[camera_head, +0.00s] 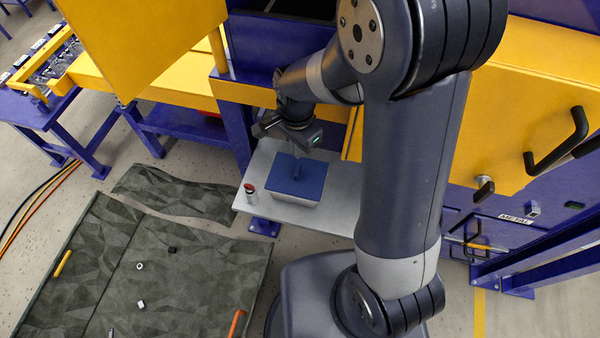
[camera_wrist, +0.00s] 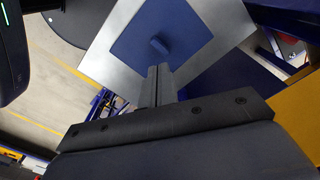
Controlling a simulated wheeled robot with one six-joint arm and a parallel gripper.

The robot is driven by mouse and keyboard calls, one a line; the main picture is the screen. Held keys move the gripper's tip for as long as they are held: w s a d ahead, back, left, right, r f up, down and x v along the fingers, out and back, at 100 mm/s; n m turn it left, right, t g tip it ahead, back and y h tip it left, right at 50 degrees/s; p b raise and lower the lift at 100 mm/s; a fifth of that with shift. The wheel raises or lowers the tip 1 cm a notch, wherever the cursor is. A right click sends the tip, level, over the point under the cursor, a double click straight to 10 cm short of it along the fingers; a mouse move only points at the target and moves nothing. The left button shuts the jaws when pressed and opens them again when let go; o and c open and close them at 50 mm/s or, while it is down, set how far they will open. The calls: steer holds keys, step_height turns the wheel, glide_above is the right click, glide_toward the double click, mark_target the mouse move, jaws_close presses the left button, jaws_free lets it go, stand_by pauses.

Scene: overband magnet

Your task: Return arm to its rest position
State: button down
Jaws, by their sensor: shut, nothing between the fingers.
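My arm reaches from the lower right of the head view up and over toward a grey metal shelf (camera_head: 325,223). My gripper (camera_head: 296,176) points down above a box with a blue lid (camera_head: 312,186) on that shelf. In the wrist view the two fingers of my gripper (camera_wrist: 161,70) are together and empty. Just beyond the fingertips is the small knob (camera_wrist: 159,44) of the blue lid (camera_wrist: 190,32). I cannot tell whether the fingertips touch the knob.
A small red-topped item (camera_head: 249,190) stands at the shelf's left edge. A yellow door (camera_head: 525,105) with black handles is at right, and a yellow panel (camera_head: 145,40) hangs upper left. Dark mats (camera_head: 190,285) with several small loose pieces lie on the floor at left.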

mark_target(298, 170)
steer(key=shift+f, duration=0.1)
step_height(298, 170, down, 7)
steer(key=b, duration=0.5)
stand_by(0.4)
steer(key=shift+r, duration=0.2)
